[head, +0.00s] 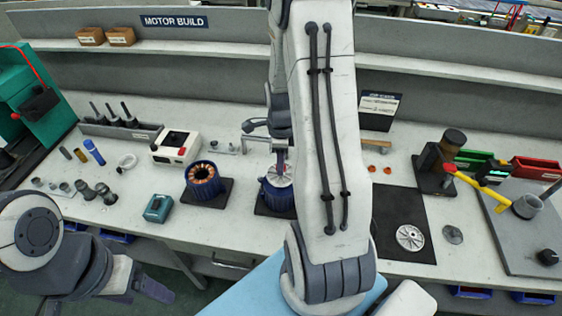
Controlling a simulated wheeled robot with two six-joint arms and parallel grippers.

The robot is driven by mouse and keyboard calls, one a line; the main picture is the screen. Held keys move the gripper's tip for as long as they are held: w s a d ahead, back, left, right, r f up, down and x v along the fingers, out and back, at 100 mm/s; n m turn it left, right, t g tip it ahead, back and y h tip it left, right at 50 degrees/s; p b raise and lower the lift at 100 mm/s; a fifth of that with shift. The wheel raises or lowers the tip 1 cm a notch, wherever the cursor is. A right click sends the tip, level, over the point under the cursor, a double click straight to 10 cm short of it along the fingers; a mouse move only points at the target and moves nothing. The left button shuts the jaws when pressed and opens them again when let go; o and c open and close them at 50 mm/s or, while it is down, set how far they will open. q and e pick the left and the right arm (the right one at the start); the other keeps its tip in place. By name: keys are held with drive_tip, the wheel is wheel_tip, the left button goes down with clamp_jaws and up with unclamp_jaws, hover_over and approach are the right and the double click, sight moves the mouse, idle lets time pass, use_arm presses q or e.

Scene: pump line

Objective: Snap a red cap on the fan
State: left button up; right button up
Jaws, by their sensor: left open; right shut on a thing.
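A silver bladed fan (284,181) sits on top of a blue motor housing (279,203) on a dark pad at the bench's middle. My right gripper (281,160) reaches down from above, shut at the fan's hub, apparently on the fan; its grip is small and partly hidden by my arm. Small orange-red caps (386,172) lie on the bench right of my arm, one of them (372,168) nearest it. A second silver fan (410,237) lies on a black mat (400,205). My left gripper (150,289) is open and empty, low at the left below the bench edge.
A motor with copper windings (203,178) stands left of the fan, near a teal box (158,208) and a white device (175,147). Right are a dark press-like stand (436,165), a yellow-handled tool (476,189), and green (472,159) and red bins (536,170).

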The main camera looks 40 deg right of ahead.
drive_tip(key=shift+f, duration=0.25)
idle(0.6)
drive_tip(key=o, duration=1.1)
drive_tip(key=shift+c, duration=0.2)
drive_tip(key=shift+o, duration=0.2)
drive_tip(key=shift+o, duration=1)
drive_tip(key=shift+r, duration=0.15)
wheel_tip(320, 180, up, 5)
drive_tip(key=p, duration=0.4)
